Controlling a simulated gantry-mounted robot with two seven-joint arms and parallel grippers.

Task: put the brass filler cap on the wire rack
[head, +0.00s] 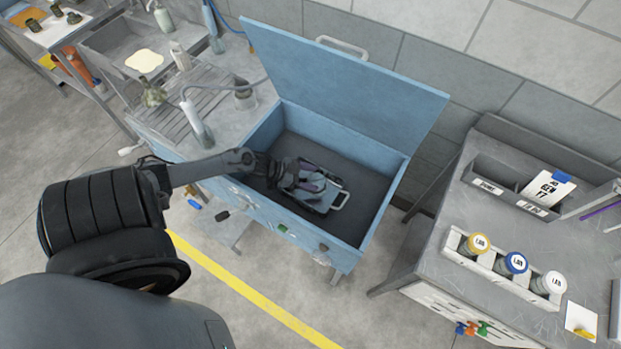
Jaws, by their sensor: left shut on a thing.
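My left gripper (309,182) reaches down inside an open blue tank (340,258). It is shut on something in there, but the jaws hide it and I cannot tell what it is. A small grey basket or tray with a pale handle (341,200) lies at the gripper, inside the tank. I cannot clearly make out the brass filler cap. A ribbed draining area (205,97) lies beside the sink to the left of the tank; I cannot tell whether it is the wire rack. My right gripper is not in view.
The tank's lid (345,70) stands raised at the back. A greenish-brown object (152,93) and a dark cup (243,93) stand by the sink. A grey bench (455,285) at right holds several capped jars. Much of the tank floor is clear.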

